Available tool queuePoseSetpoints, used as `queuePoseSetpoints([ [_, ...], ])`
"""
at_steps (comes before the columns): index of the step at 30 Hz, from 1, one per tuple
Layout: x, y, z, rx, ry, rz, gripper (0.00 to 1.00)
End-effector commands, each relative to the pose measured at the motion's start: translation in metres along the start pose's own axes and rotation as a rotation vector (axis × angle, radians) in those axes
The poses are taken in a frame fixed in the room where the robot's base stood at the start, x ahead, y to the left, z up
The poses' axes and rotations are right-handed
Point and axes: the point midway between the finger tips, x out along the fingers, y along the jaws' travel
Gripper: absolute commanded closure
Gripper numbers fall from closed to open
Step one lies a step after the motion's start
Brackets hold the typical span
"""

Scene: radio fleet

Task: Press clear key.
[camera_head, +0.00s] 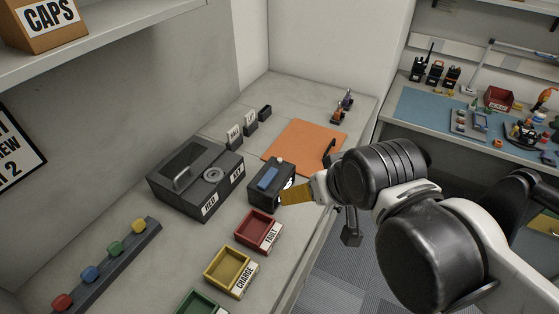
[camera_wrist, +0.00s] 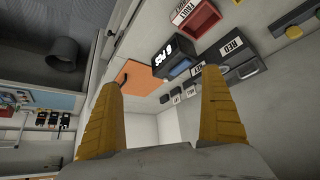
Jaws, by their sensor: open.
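A small black box (camera_head: 259,194) with a raised blue block (camera_head: 268,179) on top stands on the grey counter. No key marked clear is legible. In the wrist view the box's dark face shows white lit characters (camera_wrist: 163,48), seen tilted, and the blue block (camera_wrist: 180,68) shows beside them. My gripper (camera_head: 297,194) is just right of the box in the head view, its yellow finger overlapping the box's right edge. I cannot tell whether they touch. In the wrist view my gripper (camera_wrist: 160,80) has its two yellow fingers wide apart with nothing between them.
A larger black case (camera_head: 180,188) labelled RED and KEY stands left of the box. An orange mat (camera_head: 303,140) lies behind. Red (camera_head: 259,230), yellow (camera_head: 228,270) and green (camera_head: 198,305) trays stand in front. A strip of coloured knobs (camera_head: 108,265) lies at left.

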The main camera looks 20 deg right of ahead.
Motion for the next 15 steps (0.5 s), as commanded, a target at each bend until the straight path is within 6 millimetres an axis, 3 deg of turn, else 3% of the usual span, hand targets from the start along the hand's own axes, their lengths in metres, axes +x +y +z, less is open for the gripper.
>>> queuePoseSetpoints([
  [1, 0.0001, 0.0000, 0.0001, 0.000, 0.000, 0.000, 0.24],
  [6, 0.0001, 0.0000, 0.0001, 0.000, 0.000, 0.000, 0.77],
  [9, 0.0001, 0.0000, 0.0002, 0.000, 0.000, 0.000, 1.00],
  [15, 0.0001, 0.0000, 0.0001, 0.000, 0.000, 0.000, 1.00],
])
